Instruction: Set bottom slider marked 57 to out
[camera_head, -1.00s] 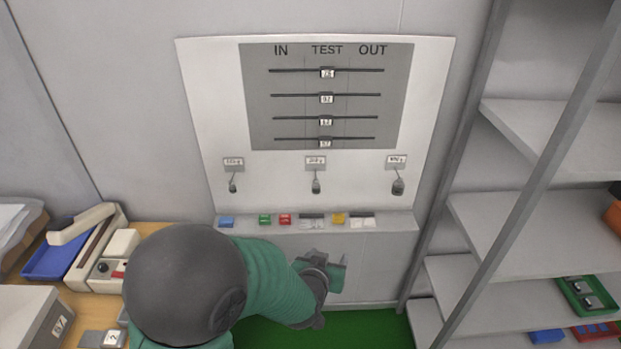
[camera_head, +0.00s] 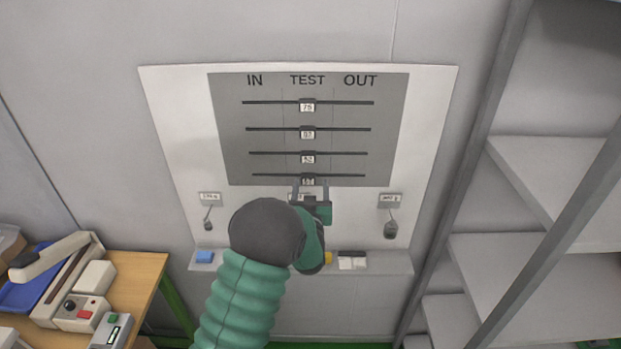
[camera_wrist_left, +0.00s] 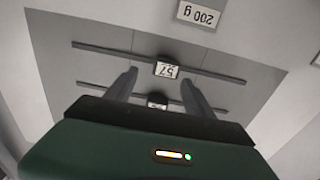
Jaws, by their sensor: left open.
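The bottom slider marked 57 (camera_head: 307,181) sits in the middle of its dark rail, under the TEST heading, on the grey panel (camera_head: 230,148). In the left wrist view the same slider (camera_wrist_left: 166,70) shows its label upside down. My left gripper (camera_head: 311,186) is open, with its fingers pointing up at the panel, just at the bottom slider. In the left wrist view my left gripper (camera_wrist_left: 158,78) has a fingertip on either side of the slider's label. I cannot tell whether they touch it. The OUT heading (camera_head: 360,80) is at the upper right. My right gripper is not in view.
Slider 75 (camera_head: 307,107) and two more sliders sit mid-rail above. Hanging weights flank my arm, one at the right (camera_head: 390,229). A ledge (camera_head: 400,262) with small blocks lies below. Shelving (camera_head: 545,185) stands right; a wooden table (camera_head: 140,268) stands left.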

